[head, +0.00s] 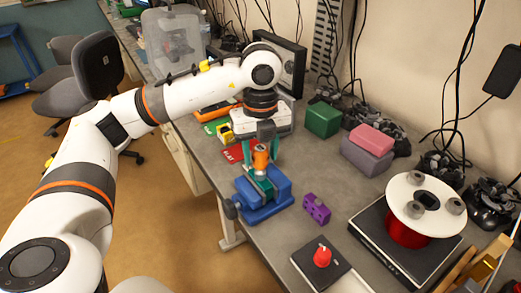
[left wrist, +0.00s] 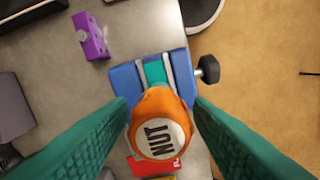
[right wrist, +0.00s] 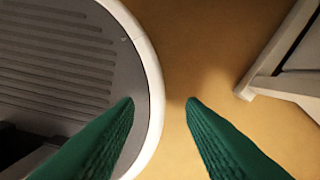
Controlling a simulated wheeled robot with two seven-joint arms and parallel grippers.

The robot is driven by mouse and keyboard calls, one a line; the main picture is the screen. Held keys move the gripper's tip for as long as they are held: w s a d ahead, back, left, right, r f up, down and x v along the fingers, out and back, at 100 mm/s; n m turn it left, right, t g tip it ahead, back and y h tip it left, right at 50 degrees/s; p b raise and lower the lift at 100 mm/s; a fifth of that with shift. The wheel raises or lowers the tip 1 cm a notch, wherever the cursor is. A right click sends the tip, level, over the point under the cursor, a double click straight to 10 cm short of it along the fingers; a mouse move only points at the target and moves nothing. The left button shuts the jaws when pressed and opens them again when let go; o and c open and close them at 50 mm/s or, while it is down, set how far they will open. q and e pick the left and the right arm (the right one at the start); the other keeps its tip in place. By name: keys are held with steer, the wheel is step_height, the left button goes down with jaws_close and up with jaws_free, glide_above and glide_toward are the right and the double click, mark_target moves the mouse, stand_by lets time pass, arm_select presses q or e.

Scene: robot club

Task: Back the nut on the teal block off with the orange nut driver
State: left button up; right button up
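The orange nut driver (head: 261,157) stands upright over the teal block (head: 264,183), which is clamped in a blue vise (head: 279,194). My left gripper (head: 260,160) points down, with one finger on each side of the driver. In the left wrist view the driver's round cap (left wrist: 160,138), marked NUT, lies between the fingers (left wrist: 160,100); they look spread slightly wider than it. The teal block (left wrist: 154,71) shows between the vise jaws. The nut is hidden under the driver. My right gripper (right wrist: 160,102) is open and empty, above the floor beside a round grey base.
A purple block (head: 316,208) lies right of the vise. A red button on a dark box (head: 322,257) is nearer, and a red spool with a white top (head: 408,228) stands at right. Coloured mats, one red (head: 236,153), lie behind the vise. Green and pink blocks stand farther back.

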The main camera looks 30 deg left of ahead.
arm_select(q)
steer(key=c, duration=0.8)
steer(key=shift+o, duration=0.2)
steer(key=n+p, duration=0.1)
steer(key=n, duration=0.4)
steer(key=shift+n, duration=0.4)
steer(key=n+p, duration=0.1)
steer(key=n, duration=0.3)
steer(key=shift+r+n, duration=0.1)
steer(key=shift+n, duration=1.3)
steer(key=o, duration=1)
